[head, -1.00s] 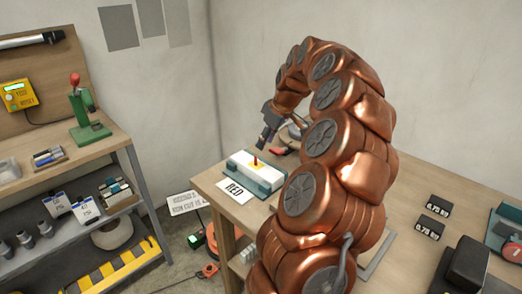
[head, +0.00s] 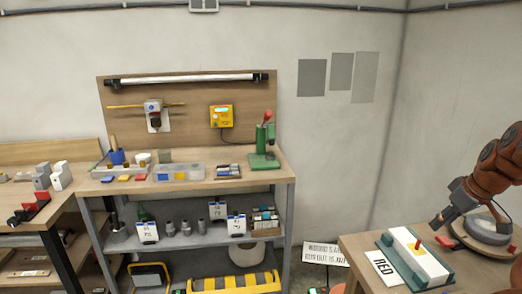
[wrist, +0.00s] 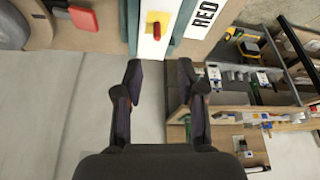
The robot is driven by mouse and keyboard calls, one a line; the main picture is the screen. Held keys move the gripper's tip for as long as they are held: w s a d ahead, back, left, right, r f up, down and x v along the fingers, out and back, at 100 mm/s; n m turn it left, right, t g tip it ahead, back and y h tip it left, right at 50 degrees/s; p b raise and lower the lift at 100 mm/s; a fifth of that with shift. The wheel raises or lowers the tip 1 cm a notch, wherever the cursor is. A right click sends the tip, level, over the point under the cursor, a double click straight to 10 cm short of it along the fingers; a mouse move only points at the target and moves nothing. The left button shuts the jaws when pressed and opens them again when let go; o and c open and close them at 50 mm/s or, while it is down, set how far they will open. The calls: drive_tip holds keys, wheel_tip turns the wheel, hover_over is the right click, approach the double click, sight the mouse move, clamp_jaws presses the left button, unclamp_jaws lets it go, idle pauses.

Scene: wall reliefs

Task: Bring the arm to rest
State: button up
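My copper arm (head: 496,165) reaches in from the right edge of the head view and bends down. My gripper (head: 440,217) hangs near a white block (head: 418,258) with a red peg (head: 421,243), set in a teal fixture (head: 386,244). In the wrist view my gripper (wrist: 161,80) has its two fingers apart with nothing between them. The white block (wrist: 154,42) and its red peg (wrist: 157,30) lie beyond the fingertips, apart from them. Most of my arm is outside the head view.
A card reading RED (head: 384,268) lies beside the fixture on the right bench (head: 352,246). Floor shows between shelf and bench.

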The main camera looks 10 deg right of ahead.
drive_tip(key=s+a+r+n+g+y+p, duration=0.1)
drive_tip(key=s+a, duration=0.1)
drive_tip(key=a, duration=1.2)
drive_tip(key=s+a+r+g+p, duration=0.1)
drive_tip(key=s+a+g, duration=0.1)
drive_tip(key=a, duration=1.2)
drive_tip(key=s+a+f+m+g, duration=0.1)
drive_tip(key=s+a+f, duration=0.1)
drive_tip(key=s, duration=0.5)
drive_tip(key=s+a+f+m+g+h+p, duration=0.1)
drive_tip(key=s+a+f, duration=0.2)
drive_tip(key=s, duration=0.4)
drive_tip(key=s+a+f+m+g+p, duration=0.1)
drive_tip(key=s+a+f, duration=0.1)
drive_tip(key=s+a, duration=0.2)
drive_tip(key=s, duration=0.3)
drive_tip(key=shift+s+a+f+h, duration=0.25)
drive_tip(key=shift+a+f+h, duration=0.1)
drive_tip(key=shift+a+h, duration=0.05)
drive_tip(key=shift+c, duration=0.4)
